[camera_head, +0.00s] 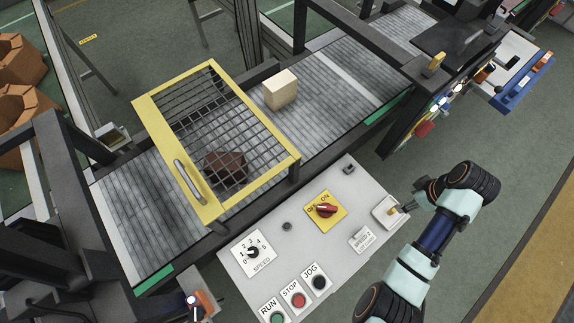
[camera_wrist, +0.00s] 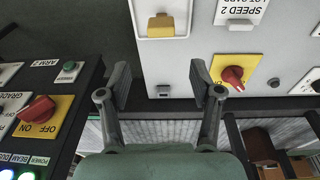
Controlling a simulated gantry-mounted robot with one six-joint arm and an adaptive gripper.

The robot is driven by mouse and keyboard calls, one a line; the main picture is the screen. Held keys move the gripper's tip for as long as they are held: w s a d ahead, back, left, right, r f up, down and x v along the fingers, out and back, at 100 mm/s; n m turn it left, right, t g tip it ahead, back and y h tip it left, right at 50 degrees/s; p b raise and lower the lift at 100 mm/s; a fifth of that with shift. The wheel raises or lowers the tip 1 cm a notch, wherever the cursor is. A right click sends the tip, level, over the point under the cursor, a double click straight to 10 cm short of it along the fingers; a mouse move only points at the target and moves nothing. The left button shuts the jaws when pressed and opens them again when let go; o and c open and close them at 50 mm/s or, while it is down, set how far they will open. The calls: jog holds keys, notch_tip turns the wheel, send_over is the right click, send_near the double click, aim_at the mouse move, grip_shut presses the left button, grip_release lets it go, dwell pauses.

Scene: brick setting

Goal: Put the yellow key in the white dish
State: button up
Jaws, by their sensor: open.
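The white dish (camera_head: 380,213) sits at the right end of the light control panel; it also shows at the top of the wrist view (camera_wrist: 141,18). The yellow key (camera_head: 395,210) appears to lie inside the dish, showing as a yellow block in the wrist view (camera_wrist: 161,26). My gripper (camera_head: 408,198) is beside and above the dish in the head view, partly covering its right side. In the wrist view my gripper (camera_wrist: 160,80) has its two dark fingers spread wide, with nothing between them. The key lies beyond the fingertips, apart from them.
The panel carries a red switch on a yellow plate (camera_head: 326,210), a speed dial (camera_head: 253,252), several push buttons and a small dark fitting (camera_head: 348,168). A yellow mesh guard (camera_head: 180,185) covers part of the conveyor. A beige box (camera_head: 281,90) stands on the belt.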

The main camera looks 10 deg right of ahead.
jog(key=w+a+r+m+t+h, duration=0.1)
jog(key=w+a+r+t+h, duration=0.2)
jog(key=w+a, duration=0.75)
jog(key=w+a+r+m+t, duration=0.1)
jog(key=a+r+t, duration=0.1)
jog(key=a+r, duration=0.5)
jog(key=w+a+r+m+t, duration=0.1)
jog(key=w+a+r+t, duration=0.1)
jog(key=a, duration=0.9)
jog(key=s+a+r+m+t+y, duration=0.1)
jog(key=s+a+r+t, duration=0.3)
jog(key=a+r, duration=0.5)
jog(key=a+y, duration=0.1)
jog(key=a, duration=0.1)
jog(key=shift+s+a+m+y, duration=0.25)
jog(key=shift+a+m+y, duration=0.05)
